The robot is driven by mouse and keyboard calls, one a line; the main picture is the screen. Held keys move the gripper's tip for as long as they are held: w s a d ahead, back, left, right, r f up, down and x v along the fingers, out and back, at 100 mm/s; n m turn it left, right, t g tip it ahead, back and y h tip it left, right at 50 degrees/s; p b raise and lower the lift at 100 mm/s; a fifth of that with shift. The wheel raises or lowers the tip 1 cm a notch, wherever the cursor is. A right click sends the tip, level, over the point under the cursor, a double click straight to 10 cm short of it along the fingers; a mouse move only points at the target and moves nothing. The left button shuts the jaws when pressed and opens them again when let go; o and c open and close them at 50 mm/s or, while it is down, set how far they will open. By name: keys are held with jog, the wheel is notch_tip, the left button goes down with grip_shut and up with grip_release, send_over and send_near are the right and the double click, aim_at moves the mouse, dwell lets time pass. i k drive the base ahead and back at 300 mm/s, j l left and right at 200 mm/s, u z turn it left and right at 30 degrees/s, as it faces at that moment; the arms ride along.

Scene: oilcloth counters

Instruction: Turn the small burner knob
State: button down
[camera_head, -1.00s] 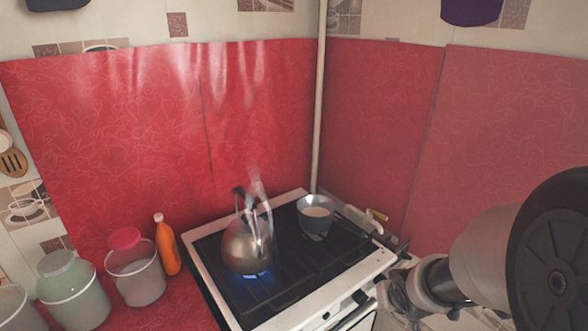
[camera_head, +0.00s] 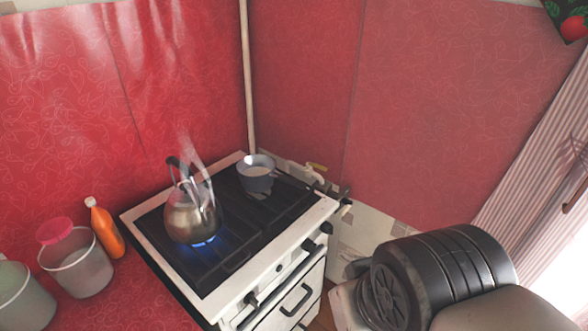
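The white gas stove (camera_head: 221,300) has a dark top and several black knobs along its front edge. One knob (camera_head: 326,227) is near the right end, a second (camera_head: 309,244) is just left of it, and another (camera_head: 251,299) is lower left. I cannot tell which one serves the small burner. A steaming metal kettle (camera_head: 190,218) stands over a lit blue flame (camera_head: 204,242). A grey pot (camera_head: 256,176) with pale contents stands at the back right of the stove. My arm is at the lower right; my gripper's fingers cannot be made out.
An orange bottle (camera_head: 104,230) and a white bucket with a pink-red lid (camera_head: 78,264) stand left of the stove. A yellow-handled fitting (camera_head: 317,166) and dark parts (camera_head: 343,195) lie by the stove's right corner. A striped curtain (camera_head: 525,160) hangs at right.

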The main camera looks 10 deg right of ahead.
aim_at(326, 227)
jog(key=i+l+z, duration=0.1)
jog(key=l+z, duration=0.25)
jog(key=i+l+z, duration=0.15)
jog(key=z, duration=0.2)
jog(key=i+l+z, duration=0.15)
jog(key=z, duration=0.2)
jog(key=l, duration=0.1)
